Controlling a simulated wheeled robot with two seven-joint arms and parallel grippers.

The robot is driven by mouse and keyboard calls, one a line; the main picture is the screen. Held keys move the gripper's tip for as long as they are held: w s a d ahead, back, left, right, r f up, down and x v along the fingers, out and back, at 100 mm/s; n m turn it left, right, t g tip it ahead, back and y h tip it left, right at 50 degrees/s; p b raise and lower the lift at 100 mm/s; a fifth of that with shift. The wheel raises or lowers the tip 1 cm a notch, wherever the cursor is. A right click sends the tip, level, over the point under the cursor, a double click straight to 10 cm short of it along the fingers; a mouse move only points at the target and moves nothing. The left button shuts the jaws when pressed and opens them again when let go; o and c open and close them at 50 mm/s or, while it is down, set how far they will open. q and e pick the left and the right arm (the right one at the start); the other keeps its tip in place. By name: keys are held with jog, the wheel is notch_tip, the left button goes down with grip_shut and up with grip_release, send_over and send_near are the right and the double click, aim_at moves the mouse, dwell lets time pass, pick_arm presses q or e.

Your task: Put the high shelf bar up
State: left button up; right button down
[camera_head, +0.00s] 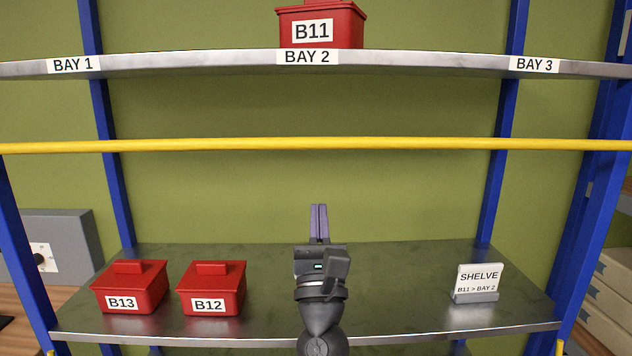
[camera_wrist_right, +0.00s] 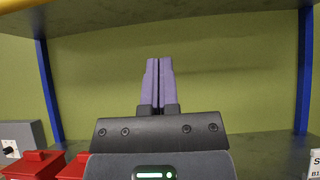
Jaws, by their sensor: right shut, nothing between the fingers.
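The yellow shelf bar (camera_head: 316,144) runs level across the whole width of the head view, below the front edge of the upper shelf (camera_head: 180,64). My right gripper (camera_head: 319,207) is in the middle, over the lower shelf, with its fingertips lower in the picture than the bar. Its purple fingers are together and empty, and no touch with the bar shows. They also show together in the right wrist view (camera_wrist_right: 159,62). My left gripper is not in view. The bar's ends are cut off or not clear.
Red bin B11 (camera_head: 320,27) stands on the upper shelf at BAY 2. Red bins B13 (camera_head: 130,288) and B12 (camera_head: 212,290) stand on the lower shelf (camera_head: 400,312) at left. A SHELVE card (camera_head: 478,281) stands at right. Blue posts (camera_head: 492,190) flank the shelves.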

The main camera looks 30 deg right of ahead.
pick_arm(q)
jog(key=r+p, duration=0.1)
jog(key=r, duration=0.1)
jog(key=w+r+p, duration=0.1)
jog(key=p, duration=0.1)
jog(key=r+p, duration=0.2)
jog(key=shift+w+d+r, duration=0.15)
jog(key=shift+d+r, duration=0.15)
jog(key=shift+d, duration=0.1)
pick_arm(e)
notch_tip(320, 180, up, 8)
jog(key=w+d, duration=0.1)
jog(key=w, duration=0.1)
jog(key=shift+w+d, duration=0.3)
